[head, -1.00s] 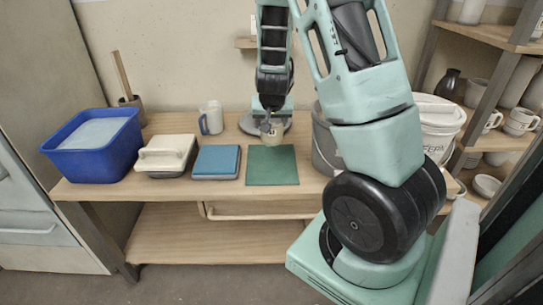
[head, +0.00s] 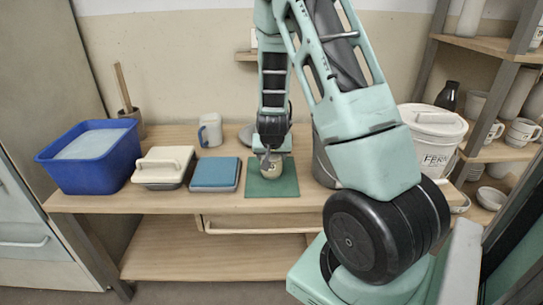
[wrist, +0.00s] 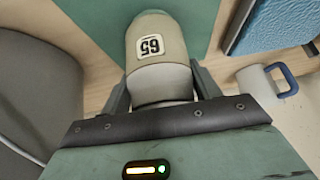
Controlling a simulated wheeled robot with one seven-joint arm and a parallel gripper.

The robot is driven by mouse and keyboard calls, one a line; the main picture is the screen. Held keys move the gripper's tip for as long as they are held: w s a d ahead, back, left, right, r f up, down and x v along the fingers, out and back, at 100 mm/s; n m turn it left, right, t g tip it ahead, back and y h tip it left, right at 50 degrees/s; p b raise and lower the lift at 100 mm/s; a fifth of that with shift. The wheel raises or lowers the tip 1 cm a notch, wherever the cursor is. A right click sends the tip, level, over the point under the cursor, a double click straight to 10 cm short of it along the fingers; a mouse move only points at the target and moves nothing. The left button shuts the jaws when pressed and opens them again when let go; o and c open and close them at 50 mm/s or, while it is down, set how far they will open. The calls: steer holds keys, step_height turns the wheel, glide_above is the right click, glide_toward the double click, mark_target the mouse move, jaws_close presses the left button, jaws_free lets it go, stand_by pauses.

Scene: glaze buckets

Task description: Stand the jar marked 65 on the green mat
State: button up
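The jar marked 65 (head: 272,173) is small and beige-grey, and its label shows in the wrist view (wrist: 151,46). My gripper (head: 270,157) is shut on the jar, with a finger on each side of it in the wrist view (wrist: 160,88). The jar is over the green mat (head: 287,190), within its outline in the head view. I cannot tell whether its base touches the mat. The mat also shows beyond the jar in the wrist view (wrist: 200,22).
Left of the mat are a blue-topped box (head: 215,173), a cream-lidded box (head: 162,166) and a blue tub (head: 92,160). A mug (head: 210,130) stands behind. A grey bucket (head: 322,160) and a white lidded bucket (head: 436,135) stand right, partly behind my arm.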

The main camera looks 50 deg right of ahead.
steer(key=o, duration=0.4)
steer(key=shift+r, duration=0.15)
steer(key=p+v, duration=0.4)
steer(key=v, duration=0.6)
steer(key=s+a+r+n+y, duration=0.1)
steer(key=a+r+n+y, duration=0.15)
steer(key=a, duration=0.75)
steer(key=s+a+r+n+g+y, duration=0.1)
steer(key=a+n+y, duration=0.15)
steer(key=a, duration=0.65)
steer(key=a+r+n+y, duration=0.15)
steer(key=a+n, duration=0.25)
steer(key=a, duration=0.6)
steer(key=s+a+r+n+g, duration=0.1)
steer(key=s+a+n, duration=0.3)
steer(key=s, duration=0.4)
steer(key=s+a+r+n+g, duration=0.2)
steer(key=s+a+r+n, duration=0.1)
steer(key=s+a, duration=0.4)
steer(key=shift+s+n+h, duration=0.45)
steer(key=shift+s+n, duration=0.45)
steer(key=shift+s, duration=0.15)
